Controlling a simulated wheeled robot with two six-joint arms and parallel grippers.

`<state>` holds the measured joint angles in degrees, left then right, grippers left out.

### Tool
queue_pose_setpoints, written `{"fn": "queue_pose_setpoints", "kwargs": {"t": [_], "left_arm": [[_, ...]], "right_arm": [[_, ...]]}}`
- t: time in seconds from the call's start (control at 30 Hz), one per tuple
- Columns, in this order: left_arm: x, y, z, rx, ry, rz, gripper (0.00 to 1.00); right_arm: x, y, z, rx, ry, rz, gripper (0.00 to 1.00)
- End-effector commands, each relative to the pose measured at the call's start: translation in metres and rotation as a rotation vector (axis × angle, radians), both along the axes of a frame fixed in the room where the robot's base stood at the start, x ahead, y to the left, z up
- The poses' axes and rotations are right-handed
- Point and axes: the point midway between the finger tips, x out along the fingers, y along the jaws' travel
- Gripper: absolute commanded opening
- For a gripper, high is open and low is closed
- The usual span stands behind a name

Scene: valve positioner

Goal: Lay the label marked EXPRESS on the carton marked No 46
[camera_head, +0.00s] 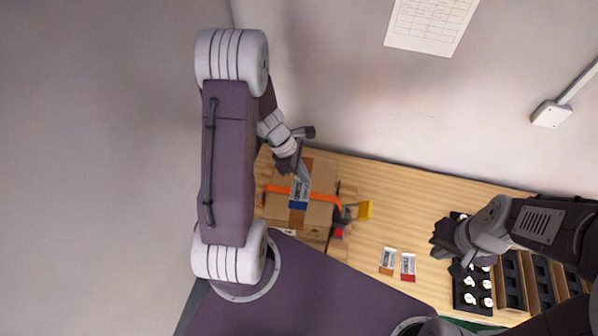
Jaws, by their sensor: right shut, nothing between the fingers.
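A brown carton (322,178) with a strip of orange tape stands at the left end of the wooden table, among other boxes. Its number is not legible. A white label with a blue band (298,204) is over the carton's top, right at my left gripper (305,178). I cannot tell whether it lies on the carton or is held. Two more labels, one with an orange band (387,268) and one with a red band (407,275), lie flat on the table. No label wording is readable. My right gripper (446,255) is shut and empty, right of these labels.
A black tray (459,300) with white round items and dark bins (512,282) stand at the right. A yellow item (365,210) lies right of the carton. The wooden table (400,205) is clear toward the wall.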

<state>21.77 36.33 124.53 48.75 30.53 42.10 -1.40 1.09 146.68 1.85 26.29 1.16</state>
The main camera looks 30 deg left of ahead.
Motion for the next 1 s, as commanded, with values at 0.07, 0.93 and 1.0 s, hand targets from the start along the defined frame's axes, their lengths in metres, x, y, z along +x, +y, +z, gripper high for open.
{"fn": "queue_pose_setpoints", "kwargs": {"t": [0.07, 0.93, 1.0], "left_arm": [[0.000, 0.000, -0.007, 0.000, 0.000, 0.000, 0.00], [0.000, 0.001, -0.077, 0.000, -0.001, 0.001, 0.00], [0.000, 0.001, -0.077, 0.000, -0.001, 0.001, 0.00]], "right_arm": [[0.000, 0.000, -0.006, 0.000, 0.000, 0.000, 0.00], [0.000, 0.000, -0.072, 0.000, 0.000, 0.000, 0.00], [0.000, 0.000, -0.072, 0.000, 0.000, 0.000, 0.00]]}}
